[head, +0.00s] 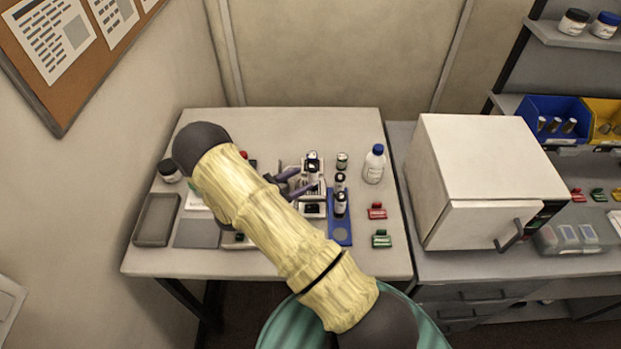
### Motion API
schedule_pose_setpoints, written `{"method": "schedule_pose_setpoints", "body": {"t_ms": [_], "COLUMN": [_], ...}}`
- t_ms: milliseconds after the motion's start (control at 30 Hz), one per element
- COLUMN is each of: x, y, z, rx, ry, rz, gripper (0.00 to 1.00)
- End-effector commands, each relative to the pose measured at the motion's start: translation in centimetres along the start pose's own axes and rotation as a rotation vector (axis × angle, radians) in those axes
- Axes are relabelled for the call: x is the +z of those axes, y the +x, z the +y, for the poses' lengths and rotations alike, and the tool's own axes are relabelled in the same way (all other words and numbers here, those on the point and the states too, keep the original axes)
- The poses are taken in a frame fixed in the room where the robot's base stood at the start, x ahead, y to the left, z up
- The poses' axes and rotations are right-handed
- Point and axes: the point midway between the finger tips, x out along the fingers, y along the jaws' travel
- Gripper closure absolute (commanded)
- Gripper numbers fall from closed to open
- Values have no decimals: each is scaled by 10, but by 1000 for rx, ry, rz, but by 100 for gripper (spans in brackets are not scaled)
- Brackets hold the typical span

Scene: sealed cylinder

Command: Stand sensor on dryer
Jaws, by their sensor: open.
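My gripper (299,182), with purple fingers, is open over the middle of the left table. Its fingers are just left of a black-and-white cylinder (313,168) that stands upright on a small device. I cannot tell whether they touch it. Two similar dark-topped cylinders (340,204) stand on a blue strip (342,236), whose near end shows a bare round mark. I cannot tell which cylinder is the sensor. A white box with a front door and handle (487,165) on the right counter may be the dryer. My arm hides part of the table.
Red (377,211) and green (381,239) clips lie at the right. A grey tray (156,220) and dark-lidded jar (169,171) are at the left. Blue and yellow bins sit far right.

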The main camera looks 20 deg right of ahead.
Motion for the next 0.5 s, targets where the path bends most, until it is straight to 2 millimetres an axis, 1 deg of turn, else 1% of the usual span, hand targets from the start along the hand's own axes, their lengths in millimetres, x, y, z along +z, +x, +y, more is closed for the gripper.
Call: {"method": "schedule_pose_setpoints", "body": {"t_ms": [33,200,333,500], "x": [-4,-3,-1,0], "y": [-12,-40,-50,-51], "z": [1,1,0,0], "rx": [4,3,1,0], "ry": [2,1,1,-1], "rz": [0,1,0,0], "gripper": [50,50,50,50]}}
